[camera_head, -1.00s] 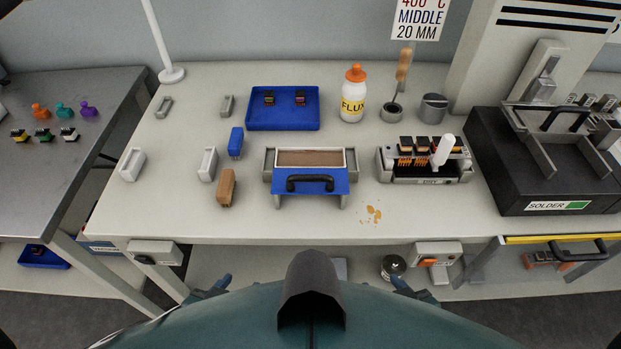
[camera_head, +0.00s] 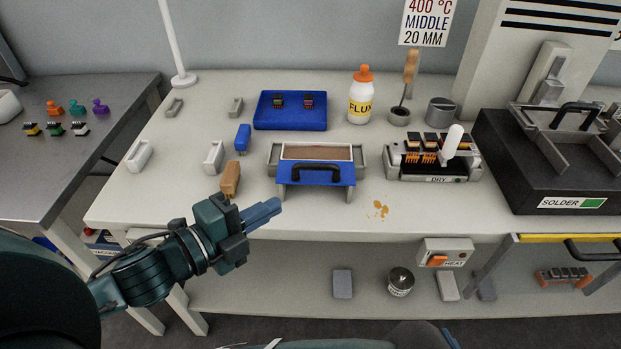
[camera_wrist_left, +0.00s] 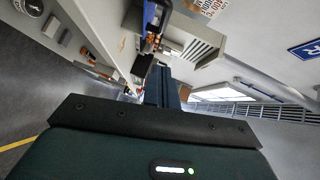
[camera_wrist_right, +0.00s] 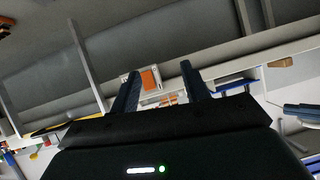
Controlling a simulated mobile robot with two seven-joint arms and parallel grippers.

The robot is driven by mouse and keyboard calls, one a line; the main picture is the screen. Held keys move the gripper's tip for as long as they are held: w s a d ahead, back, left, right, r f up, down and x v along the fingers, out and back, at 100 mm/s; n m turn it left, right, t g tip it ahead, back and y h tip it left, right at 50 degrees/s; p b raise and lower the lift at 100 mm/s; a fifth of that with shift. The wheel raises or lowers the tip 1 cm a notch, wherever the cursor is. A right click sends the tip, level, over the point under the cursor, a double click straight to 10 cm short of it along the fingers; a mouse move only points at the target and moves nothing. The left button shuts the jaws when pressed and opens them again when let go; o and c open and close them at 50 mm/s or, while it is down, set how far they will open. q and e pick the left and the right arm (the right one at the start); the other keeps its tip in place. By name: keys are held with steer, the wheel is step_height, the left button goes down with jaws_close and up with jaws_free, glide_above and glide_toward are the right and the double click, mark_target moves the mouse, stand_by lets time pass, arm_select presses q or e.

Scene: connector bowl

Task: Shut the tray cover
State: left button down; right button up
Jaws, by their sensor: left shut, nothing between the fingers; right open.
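A grey tray fixture (camera_head: 363,160) stands mid-bench with a brown inner surface (camera_head: 316,153) showing in a white frame. A blue cover (camera_head: 336,177) with a black handle (camera_head: 317,172) sits at its front side and leaves the brown part exposed. My left gripper (camera_head: 276,206) is shut and empty, at the bench's front edge, in front and left of the cover, not touching it. Its closed fingers show in the left wrist view (camera_wrist_left: 160,86). My right gripper (camera_wrist_right: 160,88) is open and empty below the bench in the right wrist view.
A brown block (camera_head: 230,180) and a blue block (camera_head: 243,138) stand left of the tray. A blue tray (camera_head: 290,124) and flux bottle (camera_head: 360,98) are behind. A DRY rack (camera_head: 432,167) and black SOLDER unit (camera_head: 540,180) are right. Bench right of the cover is mostly clear, with amber spots.

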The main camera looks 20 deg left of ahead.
arm_select(q)
steer(key=p, duration=0.1)
glide_toward(322, 169)
steer(key=w+d, duration=0.2)
steer(key=d, duration=0.2)
steer(key=shift+w+a+f, duration=0.15)
steer(key=shift+w+a, duration=0.05)
steer(key=shift+w, duration=0.3)
steer(key=shift+w+a+f, duration=0.1)
steer(key=shift+w+a, duration=0.15)
steer(key=shift+w, duration=0.25)
steer(key=shift+w+a+f, duration=0.15)
steer(key=shift+w, duration=0.4)
arm_select(e)
steer(key=shift+s+d+r, duration=0.1)
steer(key=shift+s+d, duration=0.05)
